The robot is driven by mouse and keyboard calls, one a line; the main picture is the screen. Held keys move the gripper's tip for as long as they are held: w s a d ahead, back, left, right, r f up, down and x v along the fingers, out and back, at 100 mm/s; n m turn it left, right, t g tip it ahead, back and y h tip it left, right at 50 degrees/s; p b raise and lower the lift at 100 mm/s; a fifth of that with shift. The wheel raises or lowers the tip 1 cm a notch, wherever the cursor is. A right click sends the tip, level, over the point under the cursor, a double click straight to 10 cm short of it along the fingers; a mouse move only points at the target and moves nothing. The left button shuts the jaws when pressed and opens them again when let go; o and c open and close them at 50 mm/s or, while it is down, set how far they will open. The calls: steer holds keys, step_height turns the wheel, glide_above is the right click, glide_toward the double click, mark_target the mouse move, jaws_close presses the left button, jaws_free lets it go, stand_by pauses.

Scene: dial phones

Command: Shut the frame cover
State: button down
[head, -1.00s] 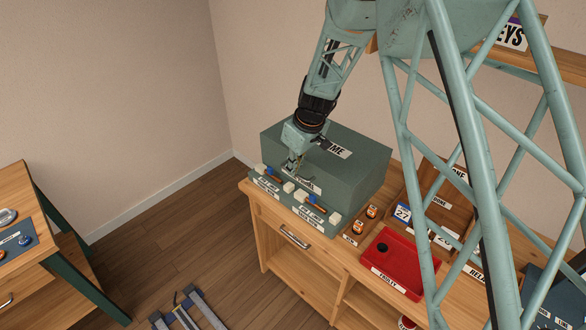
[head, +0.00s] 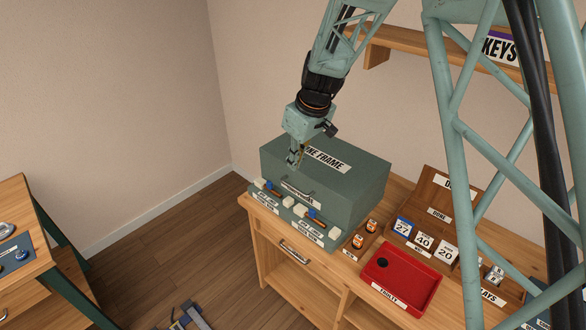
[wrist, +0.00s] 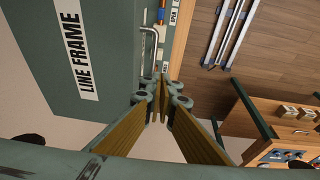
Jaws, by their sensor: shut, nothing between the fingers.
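The frame cover is a grey-green box-shaped lid (head: 345,180) labelled LINE FRAME, on the wooden cabinet at the back. It looks level and lowered, with no open gap visible in the head view. Its metal handle (head: 301,193) is on the front face; the handle (wrist: 151,42) and the cover's label side (wrist: 100,60) also show in the wrist view. My gripper (head: 293,164) is above the cover's front edge, just above and behind the handle. In the wrist view my gripper's fingertips (wrist: 163,78) are together and empty, apart from the handle.
A ledge with cream blocks and blue-orange parts (head: 297,212) runs along the cover's front. To the right are small orange-labelled jars (head: 364,233), a red FAULTY tray (head: 402,280) and a rack of number cards (head: 424,240). A shelf (head: 405,42) hangs above right.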

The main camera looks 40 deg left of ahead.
steer(key=shift+v, duration=1.1)
